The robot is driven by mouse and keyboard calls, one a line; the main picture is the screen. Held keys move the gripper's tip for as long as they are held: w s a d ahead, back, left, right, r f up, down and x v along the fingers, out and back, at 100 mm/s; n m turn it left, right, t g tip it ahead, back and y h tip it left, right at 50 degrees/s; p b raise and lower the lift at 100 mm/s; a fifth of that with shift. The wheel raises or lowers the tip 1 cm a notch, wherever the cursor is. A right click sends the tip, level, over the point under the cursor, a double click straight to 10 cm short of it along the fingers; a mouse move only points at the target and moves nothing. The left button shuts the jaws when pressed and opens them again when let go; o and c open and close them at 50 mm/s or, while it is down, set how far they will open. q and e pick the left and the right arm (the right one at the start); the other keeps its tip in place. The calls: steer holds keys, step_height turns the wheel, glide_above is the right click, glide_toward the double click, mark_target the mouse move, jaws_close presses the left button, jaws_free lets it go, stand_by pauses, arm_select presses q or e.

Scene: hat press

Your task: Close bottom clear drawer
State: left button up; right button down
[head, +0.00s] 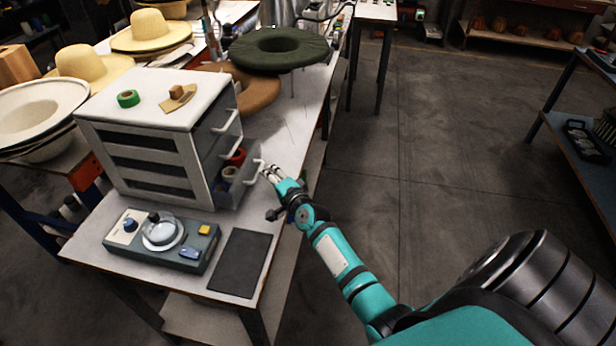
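The white drawer cabinet (150,112) stands on the workbench at the left, with several drawers facing right. The bottom clear drawer (240,185) is pulled out to the right, and rolls of tape show inside it. Its white handle (254,174) is at the drawer's outer end. The drawers above it look shut. My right gripper (269,171) is just right of this handle, its fingers pointing at it. I cannot tell whether they touch it or how far apart the fingers are. My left gripper is out of view.
A grey device with a round dial (162,232) and a dark mat (240,262) lie in front of the cabinet. A green tape roll (128,98) is on top of it. Hats and a green ring cushion (278,48) are behind. The floor at right is clear.

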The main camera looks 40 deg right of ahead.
mark_target(257, 174)
steer(key=w+a, duration=0.2)
steer(key=w, duration=0.1)
steer(key=shift+w+a, duration=0.1)
steer(key=shift+a, duration=0.3)
steer(key=shift+w+a, duration=0.55)
steer(key=shift+w, duration=0.1)
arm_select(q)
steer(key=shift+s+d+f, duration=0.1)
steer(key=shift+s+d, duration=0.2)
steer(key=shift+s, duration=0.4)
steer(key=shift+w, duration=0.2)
